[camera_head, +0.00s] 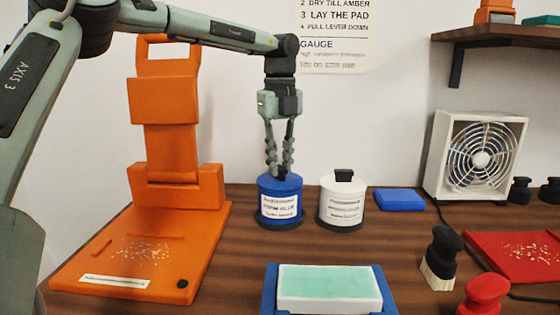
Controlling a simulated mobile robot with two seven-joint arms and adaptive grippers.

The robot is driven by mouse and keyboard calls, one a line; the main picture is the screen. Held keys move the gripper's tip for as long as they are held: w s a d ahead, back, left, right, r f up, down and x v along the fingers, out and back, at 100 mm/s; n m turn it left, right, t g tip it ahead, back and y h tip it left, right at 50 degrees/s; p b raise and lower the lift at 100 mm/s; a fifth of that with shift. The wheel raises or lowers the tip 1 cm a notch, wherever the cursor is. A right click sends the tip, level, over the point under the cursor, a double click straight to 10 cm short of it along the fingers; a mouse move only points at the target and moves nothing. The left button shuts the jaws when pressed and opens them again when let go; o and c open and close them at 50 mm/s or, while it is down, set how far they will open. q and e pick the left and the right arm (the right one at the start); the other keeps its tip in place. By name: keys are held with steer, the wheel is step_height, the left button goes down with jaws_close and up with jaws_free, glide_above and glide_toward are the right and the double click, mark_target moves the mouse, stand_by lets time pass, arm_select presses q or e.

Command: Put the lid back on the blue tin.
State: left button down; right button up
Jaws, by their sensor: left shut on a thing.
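The blue tin (280,207) stands upright on the counter, left of the white tin, with a white printed label on its front. My left gripper (279,172) points straight down over its top. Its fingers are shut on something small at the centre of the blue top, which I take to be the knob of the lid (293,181). The fingertips mostly hide this knob. The lid appears level on the tin's top; I cannot tell whether it is fully seated. My right gripper is not in view.
A white tin (343,205) with a black knob stands close on the right. An orange press (172,185) stands to the left. A blue block (400,199), white fan (475,157), black-handled brush (441,258), red plate (515,256) and pad tray (330,303) occupy the right and front.

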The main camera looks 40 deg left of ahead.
arm_select(q)
steer(key=shift+f, duration=0.15)
stand_by(0.8)
steer(key=c, duration=0.9)
jaws_free()
steer(key=shift+r+p, duration=0.7)
steer(key=shift+r, duration=2.85)
